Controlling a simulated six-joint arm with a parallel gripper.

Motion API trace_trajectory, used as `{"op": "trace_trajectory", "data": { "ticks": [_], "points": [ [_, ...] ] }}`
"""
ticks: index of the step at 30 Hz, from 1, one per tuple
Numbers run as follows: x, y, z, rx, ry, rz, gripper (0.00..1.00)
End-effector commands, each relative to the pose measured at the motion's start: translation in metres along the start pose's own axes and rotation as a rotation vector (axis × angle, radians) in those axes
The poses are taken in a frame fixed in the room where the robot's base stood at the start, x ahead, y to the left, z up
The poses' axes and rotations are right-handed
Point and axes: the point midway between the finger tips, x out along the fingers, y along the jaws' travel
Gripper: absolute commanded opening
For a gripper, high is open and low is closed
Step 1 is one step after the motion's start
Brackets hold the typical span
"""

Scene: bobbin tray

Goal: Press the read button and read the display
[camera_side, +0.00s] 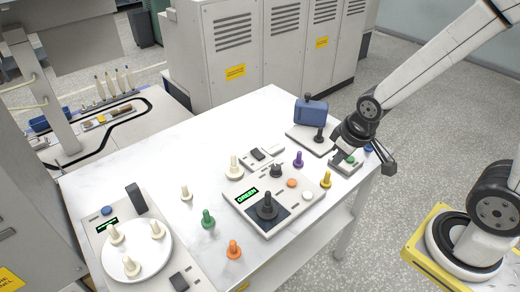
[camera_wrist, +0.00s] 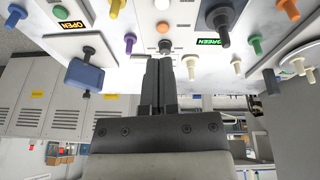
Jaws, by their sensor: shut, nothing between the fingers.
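A pale console (camera_side: 240,212) stands mid-table, with a lit display (camera_side: 246,195) reading GREEN. It carries an orange button (camera_side: 292,183), a white button (camera_side: 308,195), a dark knob (camera_side: 276,171) and a black peg (camera_side: 267,207) on a dark pad. The display also reads GREEN in the wrist view (camera_wrist: 208,42). I cannot tell which button is the read button.
A small box (camera_side: 342,167) with a green button and an OPEN display (camera_wrist: 72,25) is near my wrist. A blue block (camera_side: 311,113) stands behind. Purple (camera_side: 298,159), yellow (camera_side: 326,180), green (camera_side: 208,219) and orange (camera_side: 233,250) bobbins surround the console. A turntable (camera_side: 135,262) is left.

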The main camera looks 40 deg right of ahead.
Motion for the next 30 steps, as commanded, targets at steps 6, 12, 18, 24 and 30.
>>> {"op": "trace_trajectory", "data": {
  "ticks": [6, 12, 18, 24, 30],
  "points": [
    [0.016, 0.02, -0.017, -0.179, 0.077, 0.046, 0.0],
    [0.033, 0.035, -0.034, -0.396, 0.165, 0.072, 0.0],
    [0.049, 0.041, -0.047, -0.615, 0.258, 0.068, 0.0],
    [0.064, 0.04, -0.055, -0.826, 0.357, 0.036, 0.0],
    [0.076, 0.032, -0.055, -1.023, 0.468, -0.025, 0.0]
  ]
}}
